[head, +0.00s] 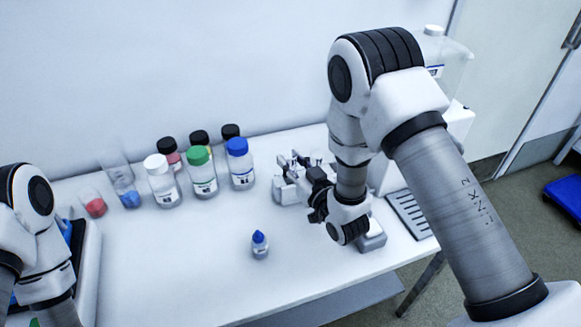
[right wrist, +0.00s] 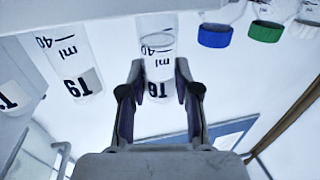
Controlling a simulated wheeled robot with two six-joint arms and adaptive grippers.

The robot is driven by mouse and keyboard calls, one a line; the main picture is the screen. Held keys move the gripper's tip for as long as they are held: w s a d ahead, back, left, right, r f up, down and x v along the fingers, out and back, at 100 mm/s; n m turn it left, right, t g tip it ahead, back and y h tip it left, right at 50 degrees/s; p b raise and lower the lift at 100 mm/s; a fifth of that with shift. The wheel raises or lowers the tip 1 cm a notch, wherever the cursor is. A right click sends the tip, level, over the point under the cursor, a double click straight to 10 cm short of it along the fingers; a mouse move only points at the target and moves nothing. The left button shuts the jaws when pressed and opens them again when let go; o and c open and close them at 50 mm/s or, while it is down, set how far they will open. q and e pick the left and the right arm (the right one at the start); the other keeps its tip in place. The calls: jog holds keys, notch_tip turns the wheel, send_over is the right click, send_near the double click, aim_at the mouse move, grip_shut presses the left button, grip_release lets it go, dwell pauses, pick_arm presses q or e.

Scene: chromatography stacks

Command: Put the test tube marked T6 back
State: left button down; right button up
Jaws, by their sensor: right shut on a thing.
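My right gripper (right wrist: 158,95) is shut on the test tube marked T6 (right wrist: 157,62), a clear tube with a millilitre scale. The wrist view is upside down, and the label sits between the fingers. Another marked tube (right wrist: 68,65) stands beside it to the left, with part of a further label at the left edge. In the head view my right gripper (head: 305,180) is at the small white rack (head: 287,193) on the table; the held tube is hard to make out there. Whether its end is seated in the rack cannot be told. My left arm shows at the left edge; its gripper is out of view.
Capped bottles, including a green-capped one (head: 202,175) and a blue-capped one (head: 241,165), stand left of the rack. A small blue-tipped bottle (head: 260,246) stands in front. A larger white apparatus (head: 460,122) is at the right. The table's (head: 175,270) front middle is mostly clear.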

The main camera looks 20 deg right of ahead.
jog(key=shift+w+f, duration=0.1)
jog(key=shift+f, duration=0.7)
jog(key=shift+d, duration=0.25)
jog(key=shift+a+f, duration=0.1)
jog(key=shift+f, duration=0.05)
jog(key=o, duration=1)
